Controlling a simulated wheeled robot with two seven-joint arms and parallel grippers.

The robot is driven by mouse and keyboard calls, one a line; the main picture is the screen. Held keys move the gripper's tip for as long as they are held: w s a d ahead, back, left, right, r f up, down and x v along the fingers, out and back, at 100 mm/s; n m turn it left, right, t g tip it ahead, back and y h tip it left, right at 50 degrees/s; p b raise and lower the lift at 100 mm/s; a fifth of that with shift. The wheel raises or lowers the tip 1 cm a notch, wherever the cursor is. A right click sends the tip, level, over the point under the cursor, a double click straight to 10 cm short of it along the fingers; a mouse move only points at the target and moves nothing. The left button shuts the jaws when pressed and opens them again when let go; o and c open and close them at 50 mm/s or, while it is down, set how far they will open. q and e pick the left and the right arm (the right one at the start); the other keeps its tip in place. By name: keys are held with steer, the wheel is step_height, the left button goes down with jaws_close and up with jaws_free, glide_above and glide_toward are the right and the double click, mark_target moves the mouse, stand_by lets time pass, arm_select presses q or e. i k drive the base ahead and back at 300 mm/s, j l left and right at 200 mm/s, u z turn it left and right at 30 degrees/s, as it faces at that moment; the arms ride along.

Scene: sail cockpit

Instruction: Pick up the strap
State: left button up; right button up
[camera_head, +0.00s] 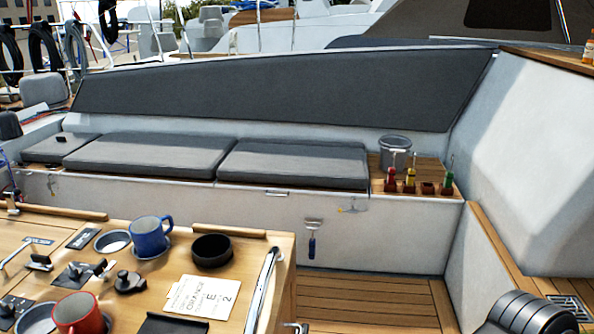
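I cannot make out a strap for certain in the head view. A long pale, metallic strip (262,290) runs along the right edge of the wooden table (190,238); I cannot tell what it is. On the table are a blue mug (149,238), a red mug (78,315), a black round bowl (212,251), a printed card (203,297) and several small dark fittings. Neither of my grippers is in view.
A bench with grey cushions (150,157) runs behind the table. The plank floor (365,303) is clear.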

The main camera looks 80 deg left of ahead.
mark_target(391, 173)
steer(key=i+j+u, duration=0.25)
steer(key=u, duration=0.25)
steer(key=i+j+u, duration=0.2)
steer(key=u, duration=0.3)
steer(key=i+u, duration=0.75)
steer(key=u, duration=0.2)
steer(key=i+l+u, duration=0.2)
steer(key=u, duration=0.3)
steer(key=l+u, duration=0.1)
steer(key=u, duration=0.4)
steer(key=l+u, duration=0.1)
steer(key=u, duration=0.35)
steer(key=l+u, duration=0.1)
steer(key=u, duration=0.4)
steer(key=l+u, duration=0.1)
steer(key=u, duration=0.4)
steer(key=l+u, duration=0.1)
steer(key=u, duration=0.85)
steer(key=i+u, duration=0.1)
steer(key=u, duration=1.3)
steer(key=i+u, duration=0.1)
steer(key=u, duration=0.35)
steer(key=l+u, duration=0.1)
steer(key=u, duration=0.35)
